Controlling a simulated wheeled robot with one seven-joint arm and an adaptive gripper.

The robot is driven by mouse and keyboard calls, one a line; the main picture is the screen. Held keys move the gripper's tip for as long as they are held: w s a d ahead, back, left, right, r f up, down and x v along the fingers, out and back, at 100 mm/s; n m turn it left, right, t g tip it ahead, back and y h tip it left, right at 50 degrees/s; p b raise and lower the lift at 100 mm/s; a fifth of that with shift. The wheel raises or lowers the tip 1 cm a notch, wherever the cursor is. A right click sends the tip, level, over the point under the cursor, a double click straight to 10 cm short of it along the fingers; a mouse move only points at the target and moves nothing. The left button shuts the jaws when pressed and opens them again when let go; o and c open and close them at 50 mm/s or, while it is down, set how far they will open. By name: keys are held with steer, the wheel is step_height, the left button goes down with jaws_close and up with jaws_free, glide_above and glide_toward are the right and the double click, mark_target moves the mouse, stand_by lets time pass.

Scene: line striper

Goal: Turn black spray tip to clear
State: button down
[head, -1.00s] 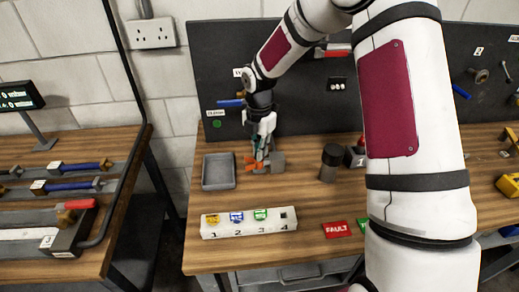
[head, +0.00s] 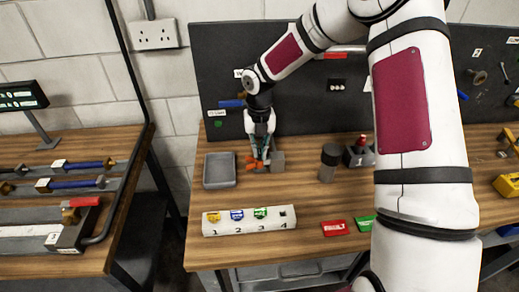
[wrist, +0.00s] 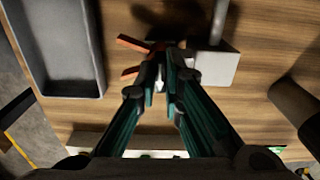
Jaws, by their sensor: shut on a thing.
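My gripper (wrist: 160,77) points down at the workbench, its fingertips close together; it also shows in the head view (head: 260,160). It is shut on a small dark part, which I take for the black spray tip; the fingers hide most of it. An orange two-pronged piece (wrist: 131,43) sticks out to the left of the fingertips, its prongs apart. A grey block (wrist: 217,66) with a post stands just right of the fingers. I cannot tell the tip's exact angle.
A grey tray (head: 220,171) lies left of the gripper. A dark cylinder (head: 329,163) stands to the right. In front are a white numbered strip (head: 249,221), a red FAULT tile (head: 335,228) and a green tile (head: 363,224). A dark pegboard (head: 290,100) rises behind.

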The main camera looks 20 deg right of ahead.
steer(key=n, duration=0.5)
steer(key=shift+f+n, duration=0.1)
steer(key=shift+n, duration=0.3)
steer(key=shift+f+n, duration=0.1)
steer(key=shift+n, duration=0.8)
steer(key=shift+s+f+n+b, duration=0.1)
steer(key=shift+n+b, duration=0.3)
steer(key=shift+n, duration=0.1)
steer(key=shift+r, duration=0.2)
steer(key=shift+f+n+b, duration=0.2)
steer(key=shift+n+b, duration=0.3)
steer(key=shift+b, duration=0.2)
steer(key=shift+n+b, duration=0.4)
steer(key=shift+b, duration=0.2)
steer(key=shift+a+n+b, duration=0.15)
steer(key=shift+n+b, duration=0.15)
steer(key=shift+b, duration=0.6)
